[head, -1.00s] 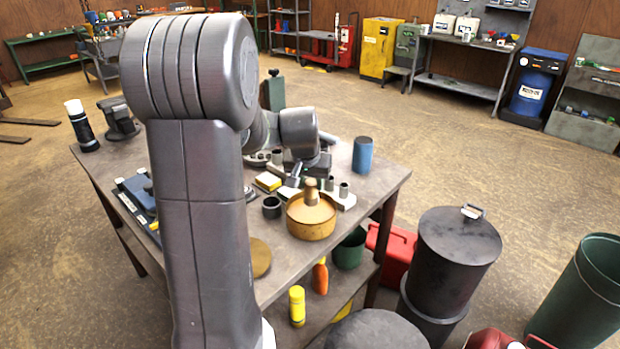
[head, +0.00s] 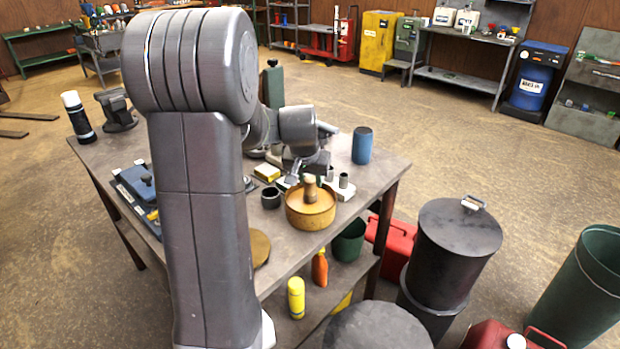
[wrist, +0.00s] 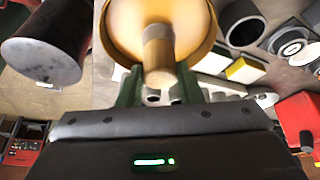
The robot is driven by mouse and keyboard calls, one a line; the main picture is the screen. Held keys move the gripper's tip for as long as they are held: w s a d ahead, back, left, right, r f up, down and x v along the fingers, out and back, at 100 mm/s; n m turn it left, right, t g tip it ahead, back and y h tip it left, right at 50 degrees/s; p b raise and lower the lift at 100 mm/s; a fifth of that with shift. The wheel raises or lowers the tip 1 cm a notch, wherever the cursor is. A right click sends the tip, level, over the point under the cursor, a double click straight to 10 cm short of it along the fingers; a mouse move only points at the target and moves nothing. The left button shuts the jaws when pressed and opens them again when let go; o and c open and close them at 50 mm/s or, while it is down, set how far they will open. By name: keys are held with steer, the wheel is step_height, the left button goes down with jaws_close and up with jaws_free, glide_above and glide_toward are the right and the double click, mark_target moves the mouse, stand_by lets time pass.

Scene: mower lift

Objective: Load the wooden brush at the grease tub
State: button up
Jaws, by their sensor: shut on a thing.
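In the wrist view the round tub (wrist: 196,28) fills the top middle, and the brush handle (wrist: 158,50) points toward the camera. My gripper (wrist: 159,82) is shut on the brush, with a green finger on each side of the handle. In the head view my gripper is just behind the handle, and its fingertips are hard to make out. The bristles are hidden.
A small dark cup (head: 271,198) stands left of the tub, and a yellow block (head: 267,173) lies behind it. A blue cylinder (head: 362,146) stands at the back right of the bench (head: 285,250). A dark drum (head: 458,240) stands on the floor to the right.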

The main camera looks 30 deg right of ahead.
mark_target(310, 180)
steer(key=shift+f+b, duration=0.5)
steer(key=shift+f, duration=0.05)
stand_by(1.4)
steer(key=shift+r+p, duration=2.4)
steer(key=shift+r, duration=1.2)
steer(key=shift+f, duration=0.1)
